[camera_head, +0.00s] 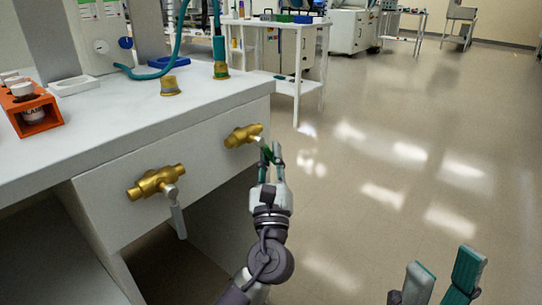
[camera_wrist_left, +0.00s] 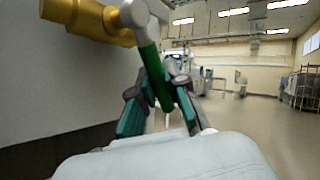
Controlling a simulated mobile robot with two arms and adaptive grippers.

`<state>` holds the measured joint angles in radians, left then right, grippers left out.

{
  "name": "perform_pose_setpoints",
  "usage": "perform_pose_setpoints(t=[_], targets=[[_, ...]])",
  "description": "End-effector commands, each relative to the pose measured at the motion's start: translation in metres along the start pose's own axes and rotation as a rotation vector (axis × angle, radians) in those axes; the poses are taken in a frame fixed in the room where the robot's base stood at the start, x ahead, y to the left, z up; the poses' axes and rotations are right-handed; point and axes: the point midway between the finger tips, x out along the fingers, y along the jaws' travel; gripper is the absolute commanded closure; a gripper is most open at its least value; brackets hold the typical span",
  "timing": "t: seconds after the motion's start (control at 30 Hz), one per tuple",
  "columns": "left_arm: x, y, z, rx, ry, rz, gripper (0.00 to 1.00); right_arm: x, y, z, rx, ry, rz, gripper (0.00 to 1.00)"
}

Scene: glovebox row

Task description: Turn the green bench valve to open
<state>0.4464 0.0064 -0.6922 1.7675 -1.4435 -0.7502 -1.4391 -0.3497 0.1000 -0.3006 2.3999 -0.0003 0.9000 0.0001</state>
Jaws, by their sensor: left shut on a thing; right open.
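The green bench valve (camera_head: 243,136) is a brass body on the front face of the white bench, at its right end. Its lever, with a green sleeve (camera_wrist_left: 148,62), shows in the left wrist view, running down from a pale hub beside the brass body (camera_wrist_left: 88,20). My left gripper (camera_head: 271,153) is at this lever, its fingers shut on the green sleeve; they also show in the left wrist view (camera_wrist_left: 163,98). The fingers hide part of the lever in the head view. My right gripper (camera_head: 442,276) is open and empty over the floor at lower right.
A second brass valve (camera_head: 157,182) with a grey lever (camera_head: 178,215) hanging down sits left on the same bench face. An orange rack (camera_head: 30,112) and a teal hose (camera_head: 165,68) are on the bench top. The floor (camera_head: 400,170) to the right is clear.

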Motion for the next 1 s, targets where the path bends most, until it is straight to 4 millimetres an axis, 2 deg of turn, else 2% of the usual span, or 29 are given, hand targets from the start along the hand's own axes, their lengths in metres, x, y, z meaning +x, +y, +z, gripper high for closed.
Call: perform_pose_setpoints(t=[0.03, 0.17, 0.47, 0.57, 0.67, 1.0], targets=[[0.0, 0.0, 0.001, 0.0, -0.001, 0.001, 0.83, 0.0, 0.0, 0.0, 0.0, 0.0, 0.0, 0.45], [0.0, 0.0, 0.001, 0.0, -0.001, 0.0, 0.61, 0.0, 0.0, 0.0, 0.0, 0.0, 0.0, 0.45], [-0.001, 0.0, 0.0, 0.0, 0.0, 0.0, 0.6, 0.0, 0.001, 0.0, -0.002, 0.0, 0.001, 0.45], [-0.006, 0.0, -0.001, -0.001, 0.002, 0.0, 0.6, 0.0, 0.001, 0.0, -0.001, 0.0, 0.001, 0.45], [-0.02, 0.0, -0.001, -0.001, 0.003, -0.001, 0.6, 0.0, 0.0, 0.0, -0.001, 0.0, 0.001, 0.45], [-0.091, 0.001, -0.001, 0.0, 0.004, 0.001, 0.6, 0.0, 0.0, 0.0, -0.001, 0.0, 0.0, 0.45]])
